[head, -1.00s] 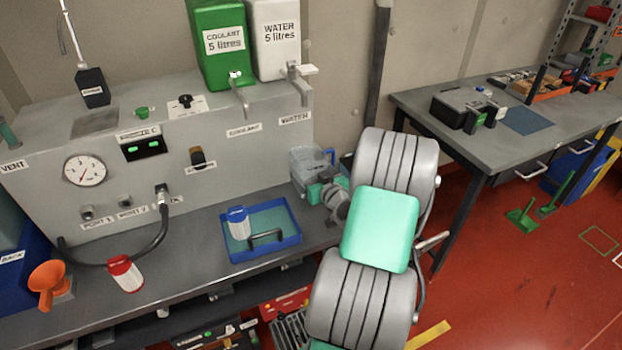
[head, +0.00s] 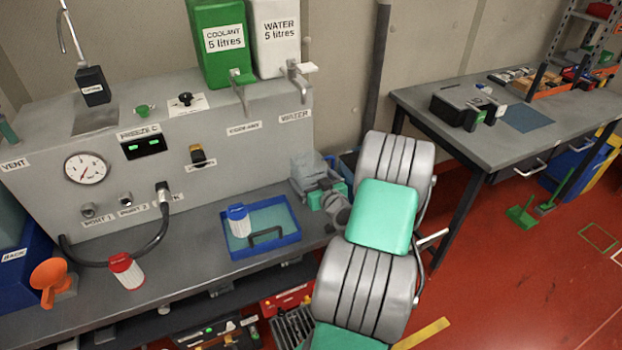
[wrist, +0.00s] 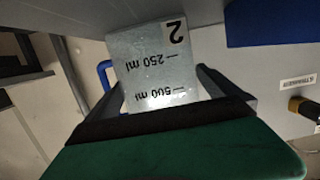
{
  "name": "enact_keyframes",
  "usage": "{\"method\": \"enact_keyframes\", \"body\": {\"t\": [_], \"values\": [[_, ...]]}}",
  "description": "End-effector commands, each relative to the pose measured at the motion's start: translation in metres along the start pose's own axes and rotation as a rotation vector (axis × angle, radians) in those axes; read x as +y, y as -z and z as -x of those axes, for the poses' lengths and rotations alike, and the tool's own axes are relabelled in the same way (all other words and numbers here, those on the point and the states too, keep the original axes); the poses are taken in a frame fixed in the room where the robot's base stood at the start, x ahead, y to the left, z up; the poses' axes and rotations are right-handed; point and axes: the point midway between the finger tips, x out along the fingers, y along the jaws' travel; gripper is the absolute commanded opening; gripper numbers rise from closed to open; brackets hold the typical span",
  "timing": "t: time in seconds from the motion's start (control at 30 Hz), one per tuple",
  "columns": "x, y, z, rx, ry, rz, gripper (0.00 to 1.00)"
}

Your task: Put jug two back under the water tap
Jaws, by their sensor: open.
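Jug two (wrist: 155,60) is a clear greyish jug with a "2" and 250 ml and 500 ml marks, upside down in the wrist view. Its blue handle (wrist: 104,74) shows at its left there. In the head view, the jug (head: 303,172) is at the bench's right end, partly hidden by my gripper (head: 322,182). My gripper (wrist: 160,88) is open, with a finger at each side of the jug; I cannot tell whether they touch it. The water tap (head: 299,82) sticks out below the white WATER tank (head: 274,38), above and slightly left of the jug.
A blue tray (head: 266,250) with a white-and-blue bottle stands left of the jug. The coolant tap (head: 238,88) is left of the water tap. A second table (head: 420,97) stands right.

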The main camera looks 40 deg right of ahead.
Motion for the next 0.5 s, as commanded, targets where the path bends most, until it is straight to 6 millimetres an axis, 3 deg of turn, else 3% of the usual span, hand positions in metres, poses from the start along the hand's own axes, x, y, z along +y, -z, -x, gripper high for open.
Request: {"method": "enact_keyframes", "body": {"t": [0.17, 0.23, 0.5], "values": [[0.000, 0.006, 0.001, 0.000, 0.000, 0.000, 1.00], [0.002, 0.001, 0.011, 0.000, -0.004, -0.002, 1.00], [0.003, 0.000, 0.080, 0.001, -0.008, -0.001, 1.00]]}}
